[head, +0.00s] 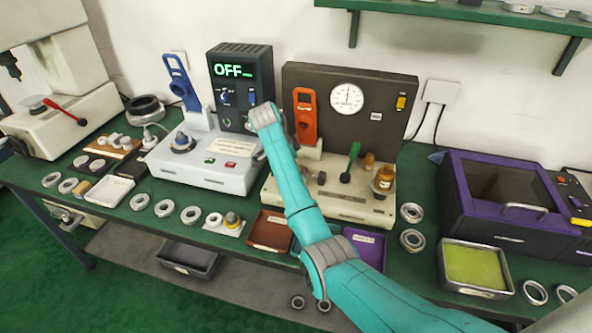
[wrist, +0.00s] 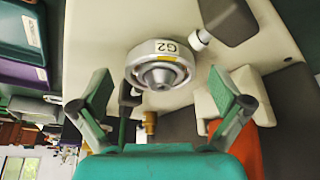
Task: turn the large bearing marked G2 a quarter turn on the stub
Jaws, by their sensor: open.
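The large bearing marked G2 (wrist: 142,68) is a grey metal ring in the wrist view. Its white G2 label and a yellow mark face me, and a round metal centre shows inside it. It appears to sit on the stub at the cream machine base (wrist: 100,30), though the stub is mostly hidden. My gripper (wrist: 160,80) is open, with one green-padded finger on each side of the bearing and clear gaps to it. In the head view my arm hides the gripper and the G2 bearing.
The cream machine (head: 330,205) has an orange lever (head: 305,118), a green-handled lever (head: 351,160) and brass parts (head: 384,178). A brown tray (head: 270,230) and a purple tray (head: 365,243) stand in front. Loose rings (head: 411,239) lie to the right.

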